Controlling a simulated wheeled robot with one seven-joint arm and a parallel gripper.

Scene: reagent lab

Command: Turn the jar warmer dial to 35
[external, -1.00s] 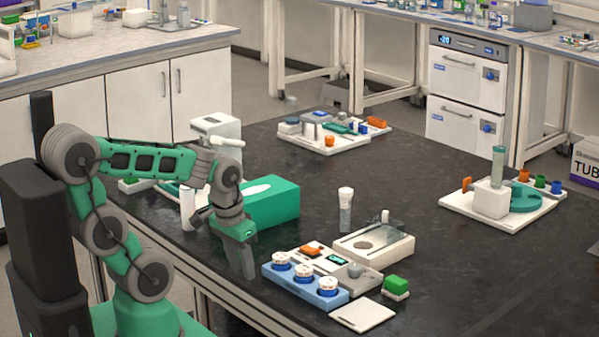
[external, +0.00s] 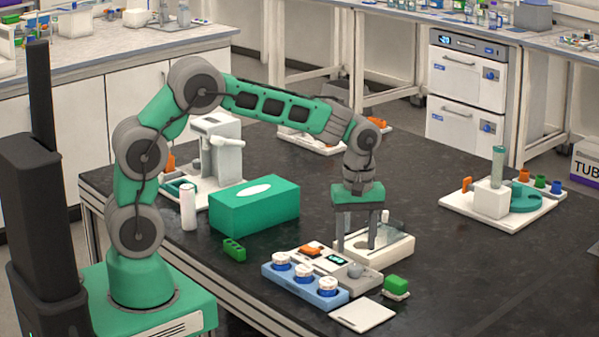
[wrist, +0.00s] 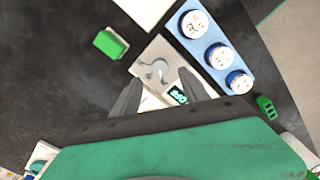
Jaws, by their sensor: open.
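The jar warmer (external: 318,257) is a pale unit with an orange switch (external: 311,248), a small lit display (external: 338,261) and a grey dial (external: 356,271) at its right end. The dial also shows in the wrist view (wrist: 160,68), beyond and between my fingertips. The display shows in the wrist view (wrist: 178,94), but I cannot read its value surely. My gripper (external: 361,247) points down, open and empty, above and just behind the dial end. In the wrist view its two fingers (wrist: 162,88) are spread apart, with nothing between them touching.
A blue rack (external: 304,287) with white-lidded jars adjoins the warmer's front. A green block (external: 396,284) is to its right, a white pad (external: 362,315) in front. A white tray (external: 400,250) stands behind, a teal box (external: 255,205) to the left.

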